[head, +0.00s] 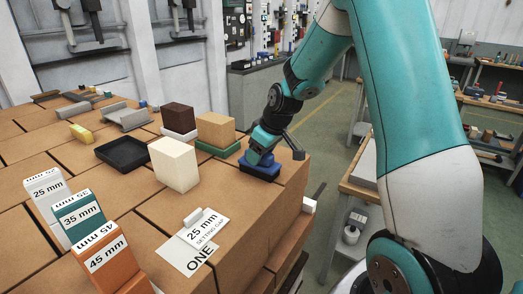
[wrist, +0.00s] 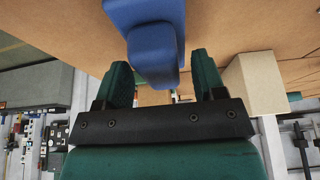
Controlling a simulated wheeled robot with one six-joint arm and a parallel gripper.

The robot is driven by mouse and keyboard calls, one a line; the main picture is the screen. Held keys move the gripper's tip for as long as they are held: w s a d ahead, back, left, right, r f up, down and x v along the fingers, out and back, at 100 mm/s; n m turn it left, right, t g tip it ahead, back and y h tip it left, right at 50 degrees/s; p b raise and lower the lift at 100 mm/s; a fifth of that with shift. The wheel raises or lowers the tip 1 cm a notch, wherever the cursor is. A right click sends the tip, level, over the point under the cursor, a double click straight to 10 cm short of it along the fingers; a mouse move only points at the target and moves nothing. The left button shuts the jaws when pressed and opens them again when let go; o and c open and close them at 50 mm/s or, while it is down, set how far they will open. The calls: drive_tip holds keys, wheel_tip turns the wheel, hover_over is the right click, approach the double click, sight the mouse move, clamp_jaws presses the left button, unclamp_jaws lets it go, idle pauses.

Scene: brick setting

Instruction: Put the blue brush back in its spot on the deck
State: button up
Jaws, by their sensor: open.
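The blue brush (head: 260,171) rests on the brick deck (head: 240,212) near its right edge, low and broad with a raised handle. My gripper (head: 261,153) is directly over it in the head view and hides part of its top. In the wrist view the blue brush (wrist: 150,40) lies partly between the two dark green fingers of my gripper (wrist: 162,72). The fingers stand apart, one on each side of the handle, with a gap visible at least on the right. No marked spot for the brush can be made out.
A tan brick on a green base (head: 216,132), a dark brown brick (head: 178,119) and a cream brick (head: 174,164) stand left of the brush.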

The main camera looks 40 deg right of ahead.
drive_tip(key=b+v, duration=0.2)
drive_tip(key=v, duration=0.9)
drive_tip(key=s+a+r+n+g+y, duration=0.1)
drive_tip(key=s+a, duration=0.4)
drive_tip(key=a, duration=0.4)
drive_tip(key=s+a+n+g+y, duration=0.1)
drive_tip(key=s+a, duration=0.5)
drive_tip(key=a, duration=0.4)
drive_tip(key=s+a+f+g, duration=0.1)
drive_tip(key=s+a, duration=0.2)
drive_tip(key=s, duration=0.3)
drive_tip(key=s+a+n+g, duration=0.1)
drive_tip(key=s+a, duration=0.2)
drive_tip(key=s, duration=0.3)
drive_tip(key=shift+s+a+f+y, duration=0.3)
drive_tip(key=shift+s+a+f, duration=0.1)
